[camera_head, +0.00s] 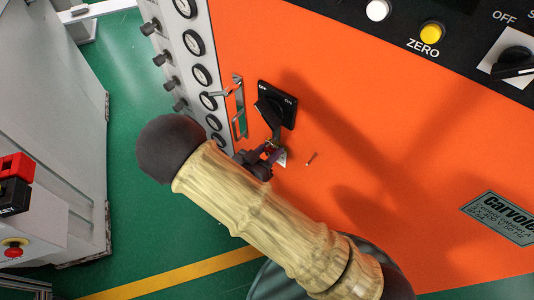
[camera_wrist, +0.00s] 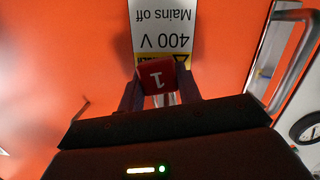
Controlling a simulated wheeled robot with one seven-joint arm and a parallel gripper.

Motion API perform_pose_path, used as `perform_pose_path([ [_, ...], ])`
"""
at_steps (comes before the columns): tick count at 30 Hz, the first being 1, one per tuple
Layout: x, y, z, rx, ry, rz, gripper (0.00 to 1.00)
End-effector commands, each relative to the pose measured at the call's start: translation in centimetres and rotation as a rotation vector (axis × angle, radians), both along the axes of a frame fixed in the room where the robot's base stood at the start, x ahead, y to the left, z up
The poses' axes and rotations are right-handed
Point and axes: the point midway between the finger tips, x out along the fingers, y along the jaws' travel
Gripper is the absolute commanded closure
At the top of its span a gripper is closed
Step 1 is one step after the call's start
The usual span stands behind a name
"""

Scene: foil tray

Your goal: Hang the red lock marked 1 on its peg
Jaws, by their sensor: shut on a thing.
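The red lock marked 1 (camera_wrist: 157,78) is between my gripper's two dark fingers in the wrist view, its number upside down. Metal bars, perhaps its shackle, show just below it. My gripper (camera_head: 266,156) is shut on the lock, close to the orange panel just below the black ON/OFF switch (camera_head: 277,104). In the head view my gripper mostly hides the lock. A small peg (camera_head: 312,158) sticks out of the panel to the right of my gripper; a thin pin at left in the wrist view (camera_wrist: 80,109) looks like the same one. The peg looks bare.
A white "400 V Mains off" tag (camera_wrist: 164,30) shows behind the lock; I cannot tell what it hangs from. A metal handle (camera_head: 240,108) stands left of the switch, with a small red piece at its top. Gauges (camera_head: 202,75) line the cabinet's side. The panel around the peg is clear.

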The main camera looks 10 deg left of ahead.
Motion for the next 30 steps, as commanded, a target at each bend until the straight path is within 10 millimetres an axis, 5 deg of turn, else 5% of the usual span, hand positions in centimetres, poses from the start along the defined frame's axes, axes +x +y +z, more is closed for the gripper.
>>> perform_pose_path([
  [30, 1.7, -1.1, -0.9, -0.002, 0.001, -0.008, 0.89],
])
